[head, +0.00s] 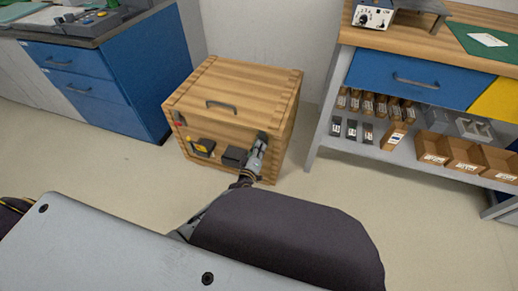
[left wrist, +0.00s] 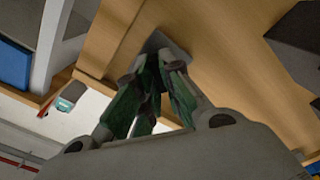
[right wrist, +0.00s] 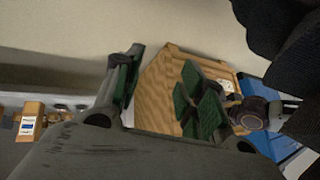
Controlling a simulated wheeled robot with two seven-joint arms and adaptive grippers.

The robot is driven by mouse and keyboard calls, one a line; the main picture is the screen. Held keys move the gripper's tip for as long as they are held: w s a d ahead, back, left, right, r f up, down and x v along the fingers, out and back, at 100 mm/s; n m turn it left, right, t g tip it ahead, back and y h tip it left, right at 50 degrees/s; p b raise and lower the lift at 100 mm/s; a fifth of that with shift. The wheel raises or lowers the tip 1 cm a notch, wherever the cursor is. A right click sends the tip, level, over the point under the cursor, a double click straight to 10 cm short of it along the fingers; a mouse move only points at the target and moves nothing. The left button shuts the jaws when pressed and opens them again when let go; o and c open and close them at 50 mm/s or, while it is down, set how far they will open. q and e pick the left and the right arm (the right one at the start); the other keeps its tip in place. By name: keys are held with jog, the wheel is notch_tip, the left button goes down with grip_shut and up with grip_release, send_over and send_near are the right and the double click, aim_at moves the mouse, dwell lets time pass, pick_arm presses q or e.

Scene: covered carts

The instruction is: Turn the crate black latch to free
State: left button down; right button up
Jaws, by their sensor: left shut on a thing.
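The wooden crate (head: 222,88) stands on the floor with its front towards me; it also shows in the left wrist view (left wrist: 112,32) and the right wrist view (right wrist: 158,85). My left gripper (head: 261,140) is at the right side of the crate's front. In the left wrist view its fingers (left wrist: 160,60) are closed on a small dark grey piece (left wrist: 168,42) against the wood, which looks like the black latch; the fingertips partly hide it. My right gripper (right wrist: 165,80) is open and empty, away from the crate.
The crate's front also carries a black block (head: 234,156) and a yellow-and-black part (head: 202,146). A blue cabinet (head: 125,75) stands left, and a workbench with a loaded shelf (head: 350,145) right. The floor before the crate is clear.

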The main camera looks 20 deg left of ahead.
pick_arm(q)
jog(key=n+b, duration=0.1)
jog(key=n, duration=0.4)
jog(key=shift+f, duration=0.1)
pick_arm(e)
jog(key=shift+s+f, duration=0.15)
jog(key=shift+f, duration=0.4)
jog(key=shift+s+f, duration=0.15)
jog(key=shift+f, duration=0.4)
jog(key=shift+w, duration=0.1)
jog(key=shift+w+a+r, duration=0.1)
jog(key=shift+w+r, duration=0.15)
jog(key=shift+w, duration=0.05)
pick_arm(q)
jog(key=c, duration=1.6)
grip_release()
jog(key=shift+a, duration=0.1)
jog(key=shift+o, duration=0.2)
pick_arm(e)
jog(key=shift+s+f, duration=0.15)
jog(key=shift+s, duration=0.05)
jog(key=shift+s+f, duration=0.15)
jog(key=shift+s, duration=0.05)
pick_arm(q)
jog(key=shift+s, duration=0.15)
pick_arm(e)
jog(key=shift+w, duration=0.1)
